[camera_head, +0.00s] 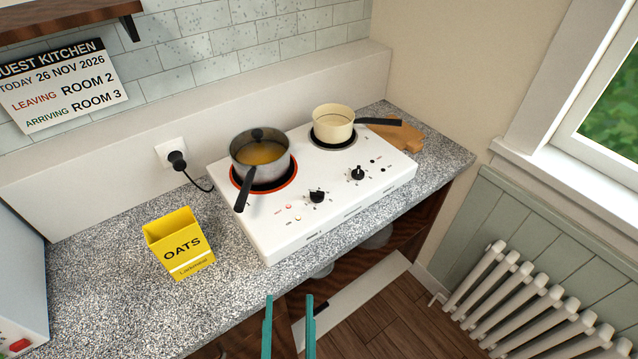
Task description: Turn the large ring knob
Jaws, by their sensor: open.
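A white two-ring hob (340,210) sits on the speckled worktop. Its left ring (290,181) looks larger and glows orange-red under a steel pot (276,173) of yellow-orange liquid. Two black knobs are on the hob's front strip: a left knob (316,195), nearer the larger ring, and a right knob (358,173), nearer the smaller ring (318,139). The knob labels are too small to read. My gripper (289,298) shows as two teal fingers at the bottom edge. It is open and empty, below the hob in the picture, apart from both knobs.
The steel pot's black handle (243,192) juts toward the front left. A cream pan (333,123) stands on the smaller ring, its handle pointing right over a wooden board (405,134). A yellow oats box (180,242) stands left of the hob. A radiator (530,300) is at right.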

